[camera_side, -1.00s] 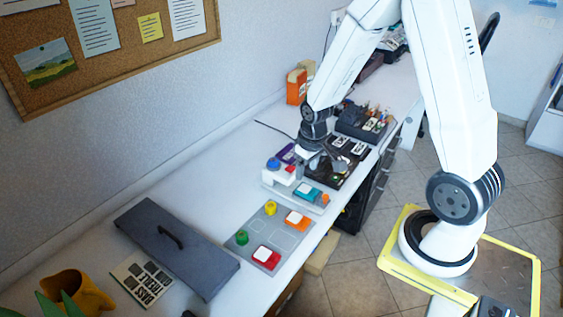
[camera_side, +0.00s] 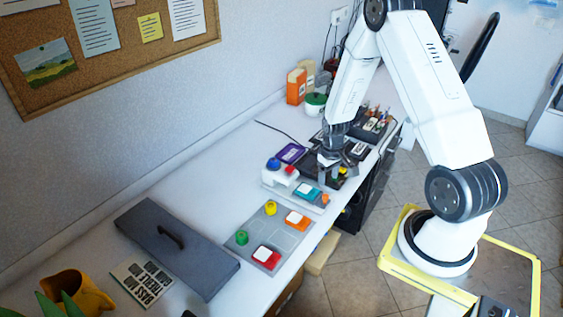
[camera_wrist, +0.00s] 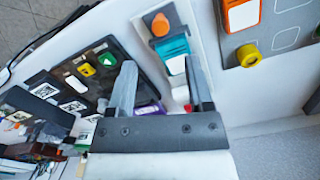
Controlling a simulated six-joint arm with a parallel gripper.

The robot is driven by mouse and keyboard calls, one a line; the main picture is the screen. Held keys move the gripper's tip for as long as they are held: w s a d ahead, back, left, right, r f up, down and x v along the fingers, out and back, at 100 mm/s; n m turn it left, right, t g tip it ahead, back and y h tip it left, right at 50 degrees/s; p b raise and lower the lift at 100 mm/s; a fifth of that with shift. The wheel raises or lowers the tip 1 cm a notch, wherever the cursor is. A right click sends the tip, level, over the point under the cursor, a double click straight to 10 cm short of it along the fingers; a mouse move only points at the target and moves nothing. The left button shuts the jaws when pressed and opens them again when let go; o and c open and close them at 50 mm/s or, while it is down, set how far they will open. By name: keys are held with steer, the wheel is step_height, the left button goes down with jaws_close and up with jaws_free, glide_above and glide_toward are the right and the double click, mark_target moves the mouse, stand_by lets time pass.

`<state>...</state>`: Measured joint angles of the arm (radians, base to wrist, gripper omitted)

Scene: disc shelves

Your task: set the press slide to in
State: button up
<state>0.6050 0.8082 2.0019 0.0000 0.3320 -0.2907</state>
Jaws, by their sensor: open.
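The press (camera_side: 268,183) is a white unit on the bench, with a blue knob (camera_side: 273,164) and a red button (camera_side: 290,169) at its far-left end. A teal block (camera_side: 306,191) with a white top sits on its near part, beside an orange knob (camera_side: 325,198). I cannot tell for sure which part is the slide or its position. In the wrist view the teal block (camera_wrist: 172,48) and orange knob (camera_wrist: 160,24) lie just beyond my fingertips. My gripper (camera_wrist: 161,64) is open and empty, above the bench beside the press; it also shows in the side view (camera_side: 336,170).
A dark tray (camera_wrist: 118,83) with yellow, green and other coloured pieces lies next to the press. A grey board (camera_side: 283,238) with red, orange, yellow and green pieces lies on the other side. A dark lid (camera_side: 200,262) with a handle lies farther left. A purple item (camera_side: 291,152) stands behind.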

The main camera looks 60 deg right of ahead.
mark_target(326, 195)
steer(key=shift+f, duration=3.75)
jaws_close()
